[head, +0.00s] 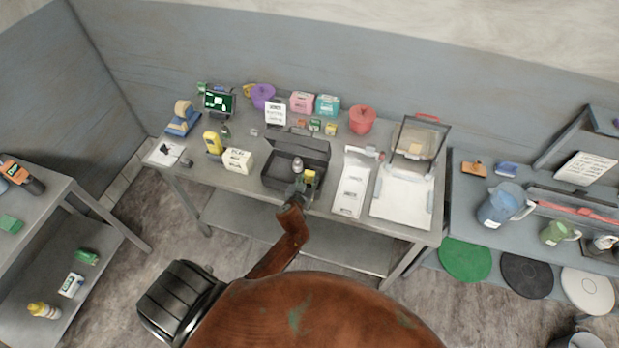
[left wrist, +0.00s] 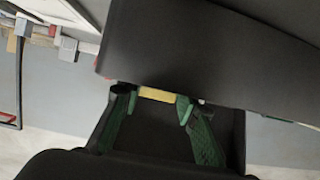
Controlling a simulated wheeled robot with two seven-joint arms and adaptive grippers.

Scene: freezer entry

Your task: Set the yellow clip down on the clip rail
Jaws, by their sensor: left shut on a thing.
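My left gripper (head: 303,187) is at the front edge of the open black case on the middle table. In the left wrist view, the green-padded fingers of the left gripper (left wrist: 157,104) are shut on the yellow clip (left wrist: 157,95), which shows as a short yellow bar. The yellow clip (head: 310,176) also shows small and partly hidden at the gripper in the head view. I cannot pick out the clip rail for certain. My right gripper is not in view.
The black case (head: 281,166) stands around the gripper's far side. A white tray (head: 351,184) and a white board (head: 400,203) lie to its right. A white box (head: 238,161) and a yellow device (head: 213,142) stand left. Jars and small boxes line the back.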

